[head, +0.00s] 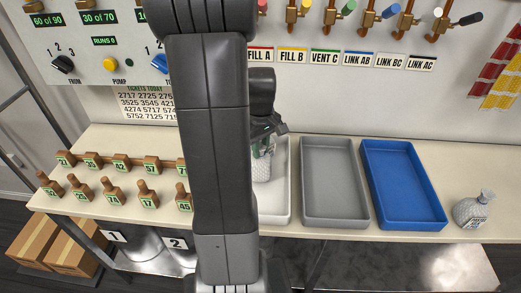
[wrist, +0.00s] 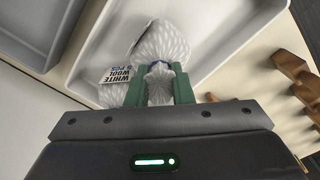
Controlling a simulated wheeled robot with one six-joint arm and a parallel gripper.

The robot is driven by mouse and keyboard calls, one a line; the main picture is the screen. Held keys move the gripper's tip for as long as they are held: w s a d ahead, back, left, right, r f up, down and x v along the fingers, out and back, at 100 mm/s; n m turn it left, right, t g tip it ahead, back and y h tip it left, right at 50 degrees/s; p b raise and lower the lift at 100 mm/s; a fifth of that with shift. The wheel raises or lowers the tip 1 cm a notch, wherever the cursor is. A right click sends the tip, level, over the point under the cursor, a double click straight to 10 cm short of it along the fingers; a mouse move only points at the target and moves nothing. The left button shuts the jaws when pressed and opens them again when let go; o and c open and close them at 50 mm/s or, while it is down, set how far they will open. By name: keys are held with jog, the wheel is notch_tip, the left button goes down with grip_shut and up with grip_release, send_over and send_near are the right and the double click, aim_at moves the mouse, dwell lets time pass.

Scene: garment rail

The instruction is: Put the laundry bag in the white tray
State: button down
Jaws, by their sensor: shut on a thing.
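The laundry bag (wrist: 165,45) is a white patterned bag with a blue tie and a label whose readable words include "WHITE WOOL". My gripper (wrist: 160,88) is shut on its gathered neck with green fingers. In the head view the bag (head: 262,168) hangs below my gripper (head: 264,145), over or inside the white tray (head: 282,205). I cannot tell whether it touches the tray floor. My arm hides the left part of the tray in the head view. In the wrist view the white tray (wrist: 215,50) lies around and behind the bag.
A grey tray (head: 334,185) and a blue tray (head: 403,185) stand to the right. Another white bag (head: 473,208) stands at the counter's right end. Several numbered wooden stamps (head: 117,195) stand at left. A panel with valves (head: 370,18) rises behind.

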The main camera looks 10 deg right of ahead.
jog(key=shift+f, duration=0.4)
jog(key=shift+f, duration=0.15)
jog(key=c, duration=1.3)
grip_release()
notch_tip(320, 180, up, 12)
jog(key=shift+r, duration=0.15)
